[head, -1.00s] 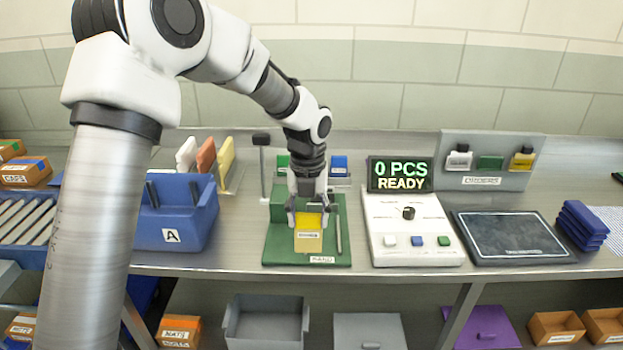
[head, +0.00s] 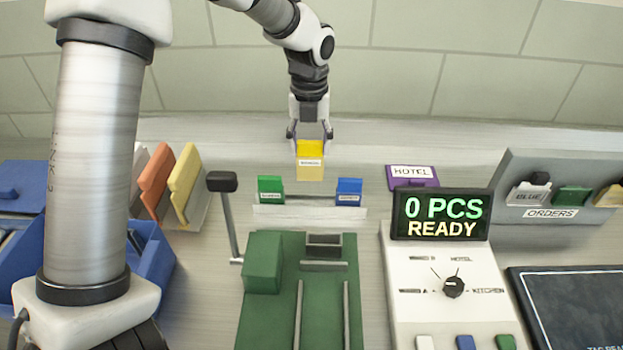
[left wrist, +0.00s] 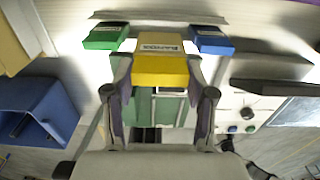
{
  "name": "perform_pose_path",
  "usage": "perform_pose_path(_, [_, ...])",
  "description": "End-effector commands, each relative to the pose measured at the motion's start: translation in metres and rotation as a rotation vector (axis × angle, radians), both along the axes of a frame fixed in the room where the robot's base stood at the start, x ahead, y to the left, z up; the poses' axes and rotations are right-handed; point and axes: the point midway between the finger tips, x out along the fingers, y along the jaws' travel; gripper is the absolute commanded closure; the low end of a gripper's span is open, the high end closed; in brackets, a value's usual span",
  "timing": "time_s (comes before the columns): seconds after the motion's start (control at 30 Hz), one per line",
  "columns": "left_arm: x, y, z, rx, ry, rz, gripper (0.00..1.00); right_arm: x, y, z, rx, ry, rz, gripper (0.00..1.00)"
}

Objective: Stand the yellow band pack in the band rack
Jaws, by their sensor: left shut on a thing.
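The yellow band pack (head: 310,168) is a small upright block with a yellow top and a white label. My left gripper (head: 310,142) is shut on it and holds it above the band rack. The band rack (head: 310,212) is a low pale rail with a green pack (head: 270,188) at its left end and a blue pack (head: 349,190) at its right end. The space between those two is empty. The left wrist view shows the yellow pack (left wrist: 161,68) between my fingers, with the green (left wrist: 105,36) and blue (left wrist: 211,40) packs beyond. My right gripper is not in view.
A green fixture (head: 270,315) stands in front of the rack, with a black-topped lever (head: 222,182) at its left. A control box with a display (head: 440,215) stands right. Coloured boards (head: 183,185) stand left. A purple HOTEL item (head: 411,177) lies right of the rack.

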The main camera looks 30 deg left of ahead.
Motion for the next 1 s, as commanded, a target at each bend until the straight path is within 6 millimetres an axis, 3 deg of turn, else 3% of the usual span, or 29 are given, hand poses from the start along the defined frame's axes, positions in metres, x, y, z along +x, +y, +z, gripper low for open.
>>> perform_pose_path(0.2, [-0.002,0.000,-0.043,-0.001,0.008,0.000,0.84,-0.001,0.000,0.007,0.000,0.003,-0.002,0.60])
perform_pose_path(0.53, [-0.002,-0.001,-0.094,-0.001,0.005,0.000,0.84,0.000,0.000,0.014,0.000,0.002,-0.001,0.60])
perform_pose_path(0.9, [-0.002,-0.001,-0.102,-0.001,0.003,0.000,0.84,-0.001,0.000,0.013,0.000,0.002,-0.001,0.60])
perform_pose_path(0.93, [-0.002,-0.001,-0.102,0.000,0.002,0.000,0.38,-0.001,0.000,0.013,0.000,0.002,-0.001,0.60])
perform_pose_path(1.0, [-0.002,-0.001,-0.102,0.000,0.002,0.000,0.20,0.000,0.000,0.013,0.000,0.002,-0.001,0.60])
